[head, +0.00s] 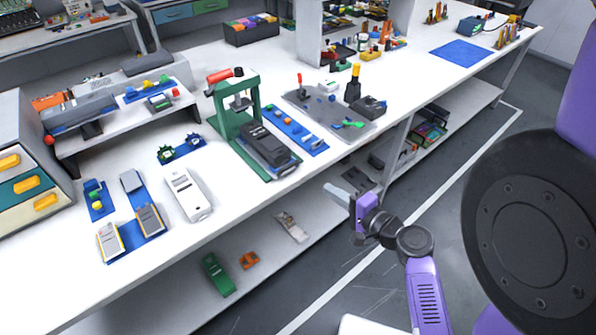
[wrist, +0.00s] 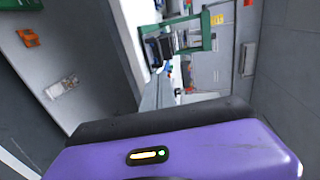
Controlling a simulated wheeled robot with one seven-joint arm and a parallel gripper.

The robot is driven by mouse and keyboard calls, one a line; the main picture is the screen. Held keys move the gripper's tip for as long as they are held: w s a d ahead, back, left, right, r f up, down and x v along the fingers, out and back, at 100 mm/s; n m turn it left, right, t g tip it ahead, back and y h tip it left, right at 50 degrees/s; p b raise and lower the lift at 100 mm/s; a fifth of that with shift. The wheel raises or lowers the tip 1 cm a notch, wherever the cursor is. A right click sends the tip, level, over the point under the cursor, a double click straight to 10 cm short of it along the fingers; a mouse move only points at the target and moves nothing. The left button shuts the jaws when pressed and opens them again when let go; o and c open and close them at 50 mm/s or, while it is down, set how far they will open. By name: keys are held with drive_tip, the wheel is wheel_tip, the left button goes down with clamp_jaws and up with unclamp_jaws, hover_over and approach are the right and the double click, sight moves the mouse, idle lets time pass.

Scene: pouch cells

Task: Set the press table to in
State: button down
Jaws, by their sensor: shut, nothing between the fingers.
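The press (head: 222,118) has a green frame and a red handle (head: 219,76) and stands on the white bench. Its press table (head: 268,146) is a dark block on a green base, sticking out of the frame toward the bench's front edge. The press frame also shows sideways in the wrist view (wrist: 207,32), with the dark table (wrist: 155,50) beside it. My gripper (head: 337,192) is shut and empty, off the bench's front edge, to the right of the press table and apart from it.
A blue strip with small parts (head: 295,128) and a grey tray (head: 325,108) lie right of the press. A white device (head: 187,194) lies left. The lower shelf holds a green item (head: 218,275) and an orange item (head: 249,260). The floor in front is clear.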

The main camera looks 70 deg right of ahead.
sight(260, 134)
drive_tip(key=p+x, duration=0.1)
drive_tip(key=x, duration=0.3)
drive_tip(key=p+x, duration=0.1)
drive_tip(key=x, duration=0.4)
drive_tip(key=p+x, duration=0.1)
drive_tip(key=x, duration=0.4)
drive_tip(key=shift+w+a+f, duration=0.1)
drive_tip(key=shift+w+a, duration=0.05)
drive_tip(key=shift+a, duration=0.15)
drive_tip(key=r+b+x, duration=0.1)
drive_tip(key=x, duration=0.5)
drive_tip(key=r+b+x, duration=0.1)
drive_tip(key=b+x, duration=0.1)
drive_tip(key=x, duration=0.4)
drive_tip(key=r+b+x, duration=0.1)
drive_tip(key=x, duration=0.5)
drive_tip(key=shift+w+d+r+b, duration=0.15)
drive_tip(key=shift+w+b, duration=0.15)
drive_tip(key=shift+w, duration=0.15)
drive_tip(key=shift+w+d, duration=0.15)
drive_tip(key=shift+w, duration=0.1)
drive_tip(key=shift+w+r, duration=0.2)
drive_tip(key=shift+r, duration=0.1)
